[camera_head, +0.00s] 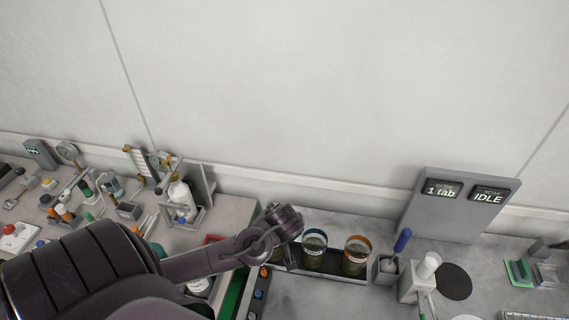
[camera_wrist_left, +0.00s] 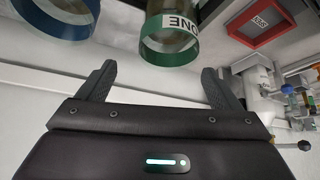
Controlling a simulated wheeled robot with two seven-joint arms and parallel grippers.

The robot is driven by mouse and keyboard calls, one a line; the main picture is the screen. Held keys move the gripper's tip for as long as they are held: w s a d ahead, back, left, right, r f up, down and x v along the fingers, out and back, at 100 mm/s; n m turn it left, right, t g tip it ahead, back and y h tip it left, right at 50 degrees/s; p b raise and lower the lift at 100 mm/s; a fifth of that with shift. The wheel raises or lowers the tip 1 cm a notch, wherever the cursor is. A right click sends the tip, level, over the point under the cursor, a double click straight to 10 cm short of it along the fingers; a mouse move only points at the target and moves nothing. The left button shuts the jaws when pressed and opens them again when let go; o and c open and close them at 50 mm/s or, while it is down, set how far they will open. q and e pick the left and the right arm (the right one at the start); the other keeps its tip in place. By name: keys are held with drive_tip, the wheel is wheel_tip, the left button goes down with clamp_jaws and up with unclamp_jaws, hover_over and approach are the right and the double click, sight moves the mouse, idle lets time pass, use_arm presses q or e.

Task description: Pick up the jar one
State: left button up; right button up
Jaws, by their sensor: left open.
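The jar labelled ONE (camera_wrist_left: 168,52) has a green band and clear sides. In the left wrist view it lies just beyond the fingertips, roughly centred between them. My left gripper (camera_wrist_left: 157,72) is open and empty, with a finger on each side and a gap to the jar. In the head view my left gripper (camera_head: 284,222) is over the left end of the jar rack and hides most of what is there, so jar one is not clear. A blue-banded jar (camera_wrist_left: 62,26) is beside jar one in the wrist view.
In the head view, a teal-rimmed jar (camera_head: 313,257) and an orange-rimmed jar (camera_head: 355,262) stand in the rack. A grey display panel (camera_head: 450,215) reads IDLE. A white bottle (camera_head: 180,197) stands left. A red-framed tag (camera_wrist_left: 262,24) shows beside jar one.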

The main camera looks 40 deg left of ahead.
use_arm(q)
wheel_tip(320, 180, down, 6)
drive_tip(key=a+p, duration=0.2)
drive_tip(key=shift+w+a, duration=0.3)
drive_tip(key=shift+w, duration=0.1)
drive_tip(key=shift+f, duration=0.1)
drive_tip(key=c, duration=1.4)
drive_tip(key=shift+c, duration=0.5)
use_arm(e)
drive_tip(key=s+r, duration=0.2)
drive_tip(key=s, duration=0.1)
drive_tip(key=shift+s, duration=0.15)
